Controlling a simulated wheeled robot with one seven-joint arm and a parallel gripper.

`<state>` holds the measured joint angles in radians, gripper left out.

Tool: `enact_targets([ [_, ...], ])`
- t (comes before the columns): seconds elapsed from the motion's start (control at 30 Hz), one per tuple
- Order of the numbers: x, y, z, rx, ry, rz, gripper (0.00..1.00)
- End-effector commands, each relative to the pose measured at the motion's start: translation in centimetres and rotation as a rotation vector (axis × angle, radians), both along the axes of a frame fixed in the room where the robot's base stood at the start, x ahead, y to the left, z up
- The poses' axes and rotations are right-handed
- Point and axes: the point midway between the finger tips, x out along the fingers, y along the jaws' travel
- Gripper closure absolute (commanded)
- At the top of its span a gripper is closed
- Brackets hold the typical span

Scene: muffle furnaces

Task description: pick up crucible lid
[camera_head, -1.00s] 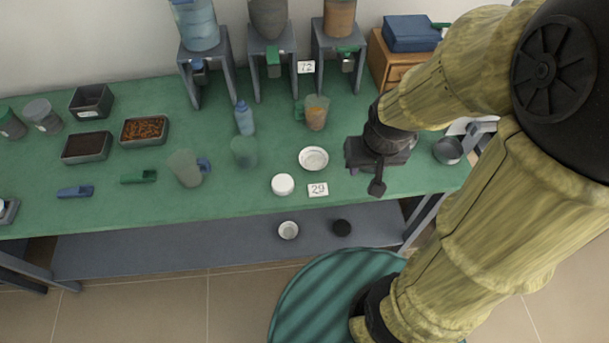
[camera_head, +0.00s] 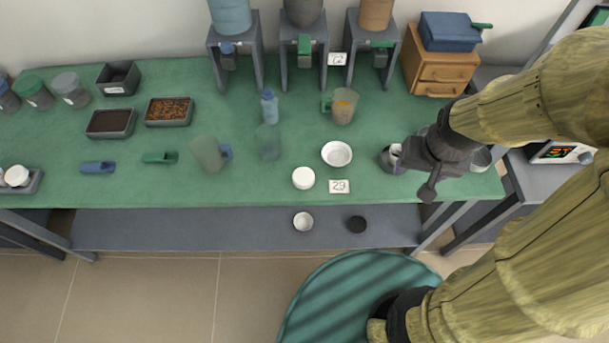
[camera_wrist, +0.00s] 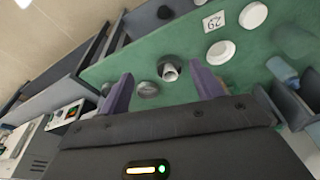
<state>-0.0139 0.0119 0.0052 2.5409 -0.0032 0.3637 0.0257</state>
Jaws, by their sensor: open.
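A flat white round piece (camera_head: 303,178), which looks like a lid, lies on the green bench near the front edge. It also shows at the top of the wrist view (camera_wrist: 253,14). A shallow white dish (camera_head: 337,154) sits just behind it to the right; which of the two is the crucible lid I cannot tell for sure. My gripper (camera_wrist: 162,72) is open and empty, right of both. Between its purple fingers the wrist view shows a dark cup with a white piece in it (camera_wrist: 170,68), apart from the fingers. The cup also shows beside my gripper (camera_head: 389,159).
A "29" card (camera_head: 339,186) lies beside the white piece. Jugs, a blue bottle (camera_head: 270,106) and dispensers on stands line the bench. A wooden drawer box (camera_head: 438,73) stands at the back right. A white bowl (camera_head: 303,221) and black disc (camera_head: 357,224) are on the lower shelf.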

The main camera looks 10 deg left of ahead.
Motion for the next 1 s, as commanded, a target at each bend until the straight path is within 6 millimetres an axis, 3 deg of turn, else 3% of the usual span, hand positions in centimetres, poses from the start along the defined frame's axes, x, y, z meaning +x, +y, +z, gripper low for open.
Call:
enact_targets([
  [0.1,2.0,2.6,-0.6,0.014,0.027,-0.001,0.16],
  [0.17,3.4,4.7,-1.1,0.022,0.052,-0.009,0.16],
  [0.33,6.7,13.8,-2.7,0.034,0.136,-0.052,0.16],
  [0.4,7.2,17.7,-3.4,0.032,0.169,-0.076,0.16],
  [0.53,7.3,23.2,-4.2,0.020,0.209,-0.121,0.16],
  [0.67,7.1,25.4,-4.4,0.013,0.226,-0.148,0.16],
  [1.0,7.1,25.4,-4.5,0.013,0.227,-0.153,0.16],
])
